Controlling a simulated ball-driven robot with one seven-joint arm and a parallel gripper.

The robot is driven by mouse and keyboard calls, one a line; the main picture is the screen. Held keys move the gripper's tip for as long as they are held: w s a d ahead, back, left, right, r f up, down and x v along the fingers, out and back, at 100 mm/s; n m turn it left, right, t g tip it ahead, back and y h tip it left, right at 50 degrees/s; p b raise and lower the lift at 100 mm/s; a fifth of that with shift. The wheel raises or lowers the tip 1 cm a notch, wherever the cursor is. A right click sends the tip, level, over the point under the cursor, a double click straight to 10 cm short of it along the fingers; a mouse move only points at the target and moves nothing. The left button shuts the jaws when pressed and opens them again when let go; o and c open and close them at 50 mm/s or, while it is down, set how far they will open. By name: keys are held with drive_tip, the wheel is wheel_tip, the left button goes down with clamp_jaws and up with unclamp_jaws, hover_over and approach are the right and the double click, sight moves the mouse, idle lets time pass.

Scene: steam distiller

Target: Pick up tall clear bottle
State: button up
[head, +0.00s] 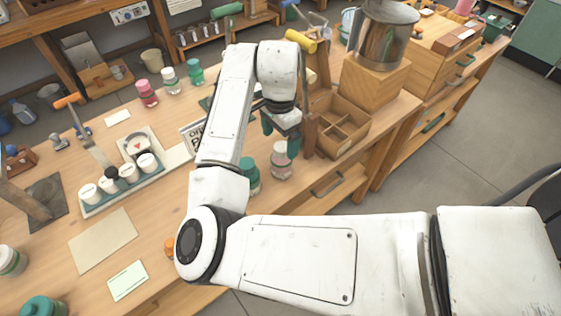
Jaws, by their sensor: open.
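A clear bottle (281,167) with a pinkish tint low down stands upright near the front edge of the wooden workbench. It is the likeliest tall clear bottle, and its top is partly hidden by my gripper. My gripper (281,141) has teal fingers, is open and is just above this bottle at its upper end. I cannot tell whether the fingers touch it. A teal-lidded jar (250,178) stands close on the left, partly hidden by my arm.
A wooden divided box (340,128) and a wooden post stand close on the right. A metal pot (385,38) sits on a wooden block behind. A tray of white-capped jars (122,186) lies left. Pink, white and teal jars (170,82) stand at the back.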

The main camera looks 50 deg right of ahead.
sight(281, 146)
drive_tip(key=shift+s+f+p, duration=0.15)
drive_tip(key=shift+f+p, duration=0.1)
drive_tip(key=shift+f, duration=1.15)
drive_tip(key=shift+s+f+p, duration=0.1)
drive_tip(key=shift+f+p, duration=0.15)
drive_tip(key=shift+f, duration=1.15)
drive_tip(key=c, duration=0.8)
drive_tip(key=shift+r, duration=0.1)
drive_tip(key=shift+c, duration=0.2)
